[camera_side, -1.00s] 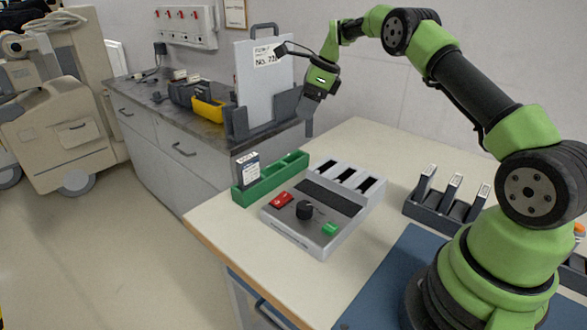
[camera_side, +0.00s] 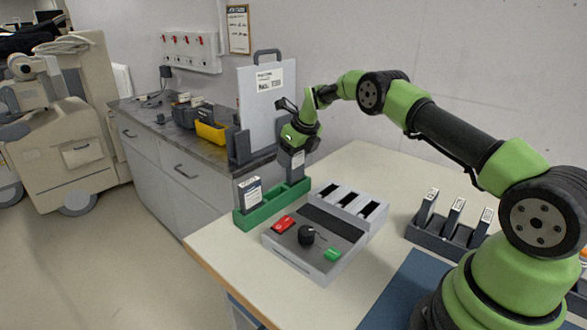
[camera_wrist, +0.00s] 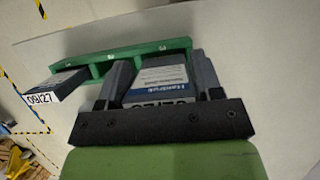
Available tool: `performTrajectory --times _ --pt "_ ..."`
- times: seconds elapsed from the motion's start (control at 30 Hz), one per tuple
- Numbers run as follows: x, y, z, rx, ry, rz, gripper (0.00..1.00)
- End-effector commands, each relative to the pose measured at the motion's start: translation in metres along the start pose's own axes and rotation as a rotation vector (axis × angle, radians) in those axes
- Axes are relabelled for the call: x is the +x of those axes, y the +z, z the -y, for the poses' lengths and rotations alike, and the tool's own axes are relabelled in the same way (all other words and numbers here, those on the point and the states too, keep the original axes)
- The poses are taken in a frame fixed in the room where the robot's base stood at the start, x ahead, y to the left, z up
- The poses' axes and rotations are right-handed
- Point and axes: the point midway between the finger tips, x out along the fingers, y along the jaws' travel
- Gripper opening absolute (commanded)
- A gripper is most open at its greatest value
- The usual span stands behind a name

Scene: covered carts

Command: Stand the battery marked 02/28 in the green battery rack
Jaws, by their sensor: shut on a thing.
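The green battery rack (camera_side: 262,212) stands at the left back edge of the table; it also shows in the wrist view (camera_wrist: 180,44). One dark battery with a white label (camera_side: 250,190) stands in its left end; in the wrist view this battery (camera_wrist: 60,84) reads 09/27. My gripper (camera_side: 297,152) is shut on another battery (camera_side: 296,166), held upright at the rack's right end. In the wrist view the held battery (camera_wrist: 160,78) sits between the fingers, its date partly hidden by the gripper. Whether its lower end is inside the slot is unclear.
A grey charger (camera_side: 318,240) with a black knob and empty slots stands right of the rack. A dark rack (camera_side: 440,232) with several batteries is farther right. Behind the green rack are a counter with a yellow bin (camera_side: 211,131) and an upright grey panel (camera_side: 268,100).

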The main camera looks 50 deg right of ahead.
Motion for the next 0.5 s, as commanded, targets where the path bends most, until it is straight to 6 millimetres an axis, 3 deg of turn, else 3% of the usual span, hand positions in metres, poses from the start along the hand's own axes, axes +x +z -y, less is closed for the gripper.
performTrajectory --times 0.23,0.5 --pt "0.030 -0.013 0.000 0.000 0.001 -0.002 0.27" --pt "0.032 -0.013 0.000 0.000 0.001 0.001 0.27"
